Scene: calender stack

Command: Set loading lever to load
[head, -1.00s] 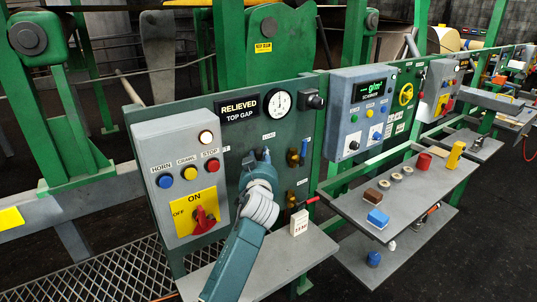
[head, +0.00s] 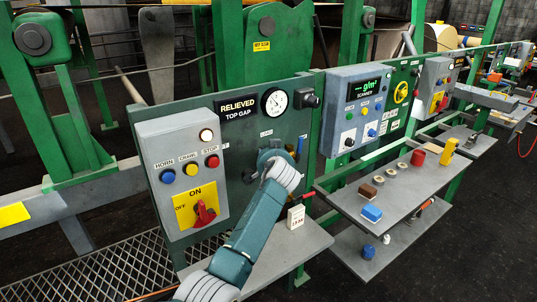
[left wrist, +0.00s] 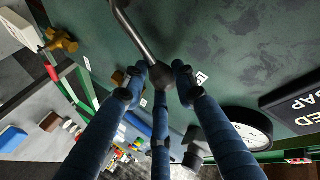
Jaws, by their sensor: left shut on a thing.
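The loading lever shows in the left wrist view as a bent grey metal rod (left wrist: 137,32) against the green panel (left wrist: 230,50). My left gripper (left wrist: 160,76) has its blue fingers closed around the rod's lower end. In the head view my left gripper (head: 272,160) is at the green panel, below the gauge and the small white label (head: 266,134). There the gripper hides the lever, so its setting cannot be read. My right gripper is in neither current view.
A grey control box (head: 183,175) with buttons and a red switch stands left of my arm. Brass valves (left wrist: 60,41) and the gauge (left wrist: 247,128) are close to my fingers. A grey shelf (head: 262,262) with a white card block (head: 296,216) lies below.

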